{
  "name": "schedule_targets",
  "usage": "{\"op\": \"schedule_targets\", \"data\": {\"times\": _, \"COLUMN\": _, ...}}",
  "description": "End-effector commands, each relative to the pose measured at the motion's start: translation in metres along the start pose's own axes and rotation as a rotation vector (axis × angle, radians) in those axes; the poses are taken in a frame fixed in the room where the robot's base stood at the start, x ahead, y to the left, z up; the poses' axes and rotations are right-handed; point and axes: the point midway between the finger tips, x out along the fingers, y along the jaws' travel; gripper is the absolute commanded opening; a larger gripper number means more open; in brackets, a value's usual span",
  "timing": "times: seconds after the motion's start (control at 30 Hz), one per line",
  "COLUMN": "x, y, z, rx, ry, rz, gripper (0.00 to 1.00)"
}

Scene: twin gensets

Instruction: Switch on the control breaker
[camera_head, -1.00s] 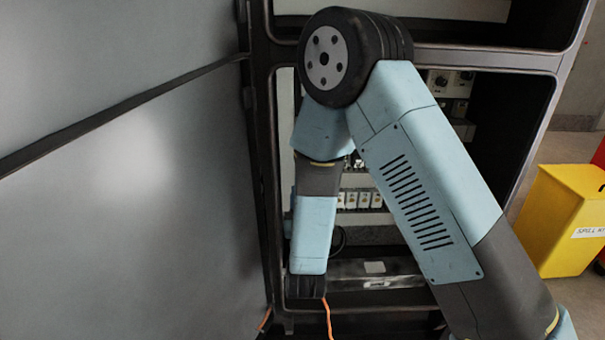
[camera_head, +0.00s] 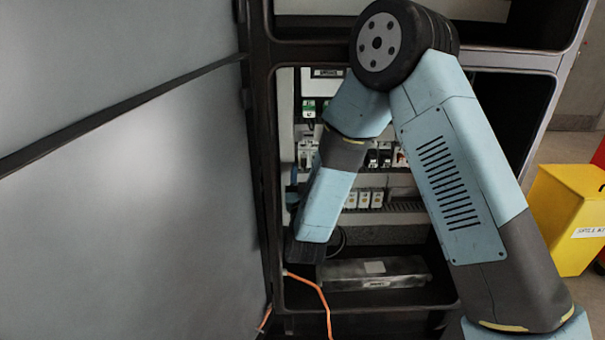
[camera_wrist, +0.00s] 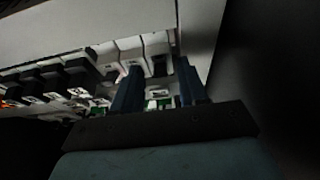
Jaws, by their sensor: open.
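My gripper (camera_wrist: 159,70) is open in the wrist view, its two dark blue fingers apart and pointing at a row of breakers. A white breaker (camera_wrist: 157,45) with a dark toggle shows beyond the gap between the fingertips, at the right end of the row. I cannot tell whether the fingers touch it, and no readable label marks it as the control breaker. In the head view, a white breaker (camera_head: 306,152) shows at the left inside the open cabinet, left of my arm. My arm hides part of the panel, and the gripper is not clearly seen there.
Several breakers with black toggles (camera_wrist: 45,82) continue left in the wrist view. The cabinet's dark frame (camera_head: 262,150) and large grey door (camera_head: 130,200) bound the left side. An orange cable (camera_head: 318,290) hangs at the opening. A yellow bin (camera_head: 562,220) stands right.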

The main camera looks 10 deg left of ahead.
Motion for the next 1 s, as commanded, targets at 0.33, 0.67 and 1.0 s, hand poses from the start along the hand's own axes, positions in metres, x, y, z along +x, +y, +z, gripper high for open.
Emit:
{"op": "schedule_targets", "data": {"times": 0.33, "x": 0.0001, "y": -0.0004, "z": 0.0001, "rx": 0.0, "ry": 0.0, "rz": 0.0, "gripper": 0.31}}
{"op": "schedule_targets", "data": {"times": 0.67, "x": -0.0001, "y": -0.0007, "z": 0.0001, "rx": 0.001, "ry": 0.0, "rz": -0.001, "gripper": 0.0}}
{"op": "schedule_targets", "data": {"times": 1.0, "x": -0.0002, "y": -0.0022, "z": -0.0011, "rx": 0.002, "ry": -0.013, "rz": -0.002, "gripper": 0.0}}
